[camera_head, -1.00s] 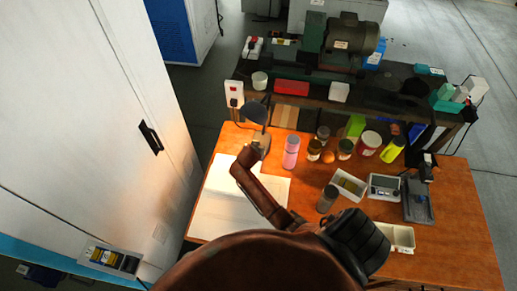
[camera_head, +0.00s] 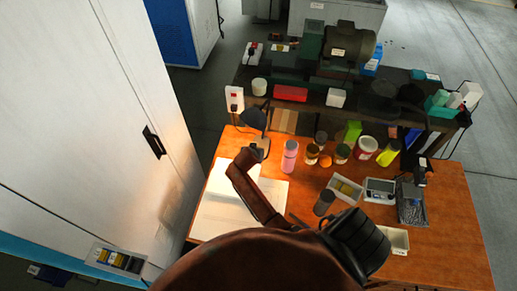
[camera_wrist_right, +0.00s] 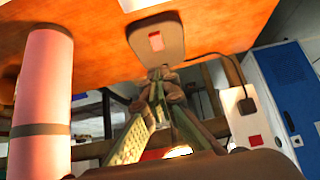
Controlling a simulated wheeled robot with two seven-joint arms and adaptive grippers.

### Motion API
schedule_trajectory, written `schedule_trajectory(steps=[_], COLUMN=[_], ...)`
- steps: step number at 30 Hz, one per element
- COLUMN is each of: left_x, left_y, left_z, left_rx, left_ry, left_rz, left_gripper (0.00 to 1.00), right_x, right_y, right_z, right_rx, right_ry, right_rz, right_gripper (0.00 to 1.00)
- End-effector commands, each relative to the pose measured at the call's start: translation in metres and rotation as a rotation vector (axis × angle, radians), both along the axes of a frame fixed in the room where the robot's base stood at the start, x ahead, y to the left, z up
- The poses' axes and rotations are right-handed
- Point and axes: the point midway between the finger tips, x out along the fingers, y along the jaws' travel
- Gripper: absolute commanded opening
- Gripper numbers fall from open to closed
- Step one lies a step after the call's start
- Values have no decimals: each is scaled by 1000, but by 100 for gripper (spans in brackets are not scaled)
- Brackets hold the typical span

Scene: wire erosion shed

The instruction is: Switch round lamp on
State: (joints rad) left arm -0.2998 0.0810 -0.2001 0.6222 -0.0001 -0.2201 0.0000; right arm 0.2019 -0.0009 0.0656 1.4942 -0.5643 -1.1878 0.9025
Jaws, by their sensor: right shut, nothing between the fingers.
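The round lamp is a small dark desk lamp (camera_head: 254,118) with a tilted shade at the table's back left. Its flat base (camera_wrist_right: 157,28) shows upside down at the top of the right wrist view, with a red switch (camera_wrist_right: 156,41) on it. My right gripper (camera_wrist_right: 164,76) is shut and empty. Its fingertips are close to the base's edge beside the switch; I cannot tell whether they touch. My right arm hides part of the lamp's surroundings in the head view. My left gripper is out of view.
A pink bottle (camera_head: 289,157) stands close right of the lamp; it also shows in the right wrist view (camera_wrist_right: 42,105). Several jars and trays crowd the orange table (camera_head: 445,235). White paper (camera_head: 215,218) lies left. A socket (camera_head: 234,100) and a workbench (camera_head: 310,98) are behind.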

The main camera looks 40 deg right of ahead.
Motion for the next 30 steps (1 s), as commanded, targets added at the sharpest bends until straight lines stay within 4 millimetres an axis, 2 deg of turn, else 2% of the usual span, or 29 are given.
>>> schedule_trajectory(steps=[1, 6, 12, 30], left_x=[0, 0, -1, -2], left_y=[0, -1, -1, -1], left_z=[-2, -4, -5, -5], left_rx=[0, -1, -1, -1], left_ry=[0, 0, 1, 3], left_rz=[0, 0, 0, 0], left_gripper=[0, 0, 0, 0], right_x=[-7, -25, -36, -39], right_y=[9, 27, 40, 41], right_z=[4, 24, 37, 40], right_rx=[5, 4, 1, -1], right_ry=[-1, 0, 1, 2], right_rz=[-1, -1, 0, -1], right_gripper=[0, 0, 0, 0])
